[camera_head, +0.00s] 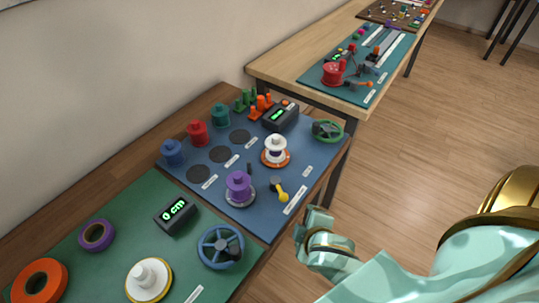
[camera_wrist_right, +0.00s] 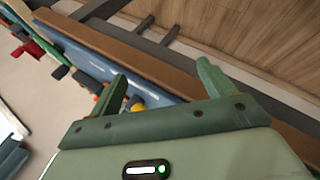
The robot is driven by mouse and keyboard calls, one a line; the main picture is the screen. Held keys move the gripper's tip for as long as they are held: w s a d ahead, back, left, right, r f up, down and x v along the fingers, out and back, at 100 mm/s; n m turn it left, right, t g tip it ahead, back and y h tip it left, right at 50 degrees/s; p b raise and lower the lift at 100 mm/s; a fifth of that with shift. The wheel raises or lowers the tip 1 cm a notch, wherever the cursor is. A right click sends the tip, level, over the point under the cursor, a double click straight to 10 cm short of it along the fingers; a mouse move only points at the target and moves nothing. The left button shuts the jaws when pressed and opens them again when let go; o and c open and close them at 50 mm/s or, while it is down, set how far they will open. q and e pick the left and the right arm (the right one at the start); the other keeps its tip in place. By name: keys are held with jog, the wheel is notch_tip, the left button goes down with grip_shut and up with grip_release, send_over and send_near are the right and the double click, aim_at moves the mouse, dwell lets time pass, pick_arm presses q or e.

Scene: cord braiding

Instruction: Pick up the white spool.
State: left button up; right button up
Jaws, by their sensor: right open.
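The white spool (camera_head: 276,148) stands upright on an orange-rimmed round base on the blue mat (camera_head: 222,150), towards its right side. A darker band shows around its middle. My right gripper (camera_head: 312,222) is beside the table's right edge, nearer to me than the spool and apart from it. In the right wrist view my right gripper (camera_wrist_right: 165,82) has its two fingers spread wide with nothing between them. The white spool cannot be made out in that view. My left gripper is not in view.
A purple spool (camera_head: 239,186), a yellow-handled tool (camera_head: 279,190) and a black display box (camera_head: 281,117) surround the white spool. Blue (camera_head: 173,152), red (camera_head: 197,133) and teal (camera_head: 221,115) spools stand farther left. A green wheel (camera_head: 328,130) is at the right. Floor lies right of the table.

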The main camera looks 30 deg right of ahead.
jog(key=w+a+r+n+t+y, duration=0.3)
jog(key=w+a+r+n+t, duration=0.2)
jog(key=w+a+r, duration=0.4)
jog(key=w+a+r+n+t+y, duration=0.3)
jog(key=w+a+r+n+t, duration=0.3)
jog(key=r, duration=0.6)
jog(key=w+a+r+n+g+y, duration=0.2)
jog(key=a+r+n+y, duration=0.4)
jog(key=a+n+y, duration=0.55)
jog(key=n+g+h, duration=1.4)
jog(key=n+g, duration=0.2)
jog(key=n, duration=0.7)
send_over(276, 136)
notch_tip(276, 136, down, 4)
jog(key=shift+m, duration=0.25)
notch_tip(276, 136, down, 10)
jog(key=b, duration=0.4)
jog(key=shift+s+a+f, duration=0.15)
jog(key=shift+f, duration=0.1)
notch_tip(276, 136, down, 6)
jog(key=shift+f+b, duration=0.1)
jog(key=shift+b, duration=1.15)
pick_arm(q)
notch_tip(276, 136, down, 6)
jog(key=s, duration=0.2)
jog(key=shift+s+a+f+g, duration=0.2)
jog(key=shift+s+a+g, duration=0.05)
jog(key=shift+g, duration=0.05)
pick_arm(e)
jog(key=shift+r, duration=0.2)
